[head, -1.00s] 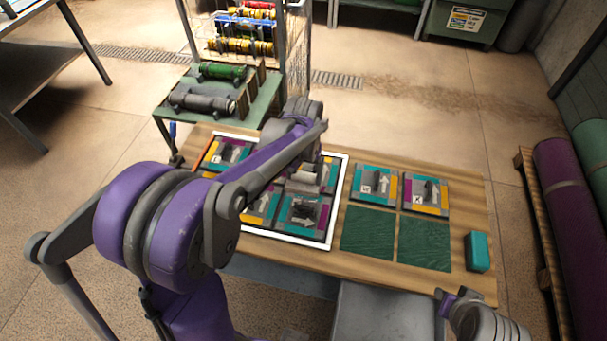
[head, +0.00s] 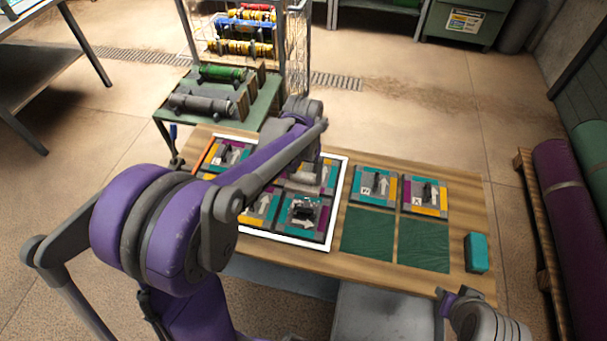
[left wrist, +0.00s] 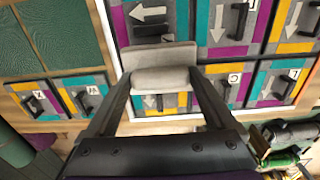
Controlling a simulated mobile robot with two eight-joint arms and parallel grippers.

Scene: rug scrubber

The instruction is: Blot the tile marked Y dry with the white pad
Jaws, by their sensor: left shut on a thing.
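My left gripper (left wrist: 160,90) is shut on the white pad (left wrist: 163,55), which looks pale grey. In the head view my left gripper (head: 305,172) hangs over the right part of the white-framed tile panel, partly hidden by my arm. The pad is over a tile (left wrist: 151,101) with an arrow and a yellow edge. The pad covers part of this tile, and I cannot tell whether they touch. No Y mark is readable; some marks are hidden or too small. My right gripper (head: 448,303) is at the table's front right edge, its jaws unclear.
Tiles marked W (head: 373,187) and X (head: 424,195) lie right of the white frame (head: 339,200). Two dark green squares (head: 367,234) lie in front of them. A teal block (head: 476,252) stands at the table's right end. Most tiles carry black handles.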

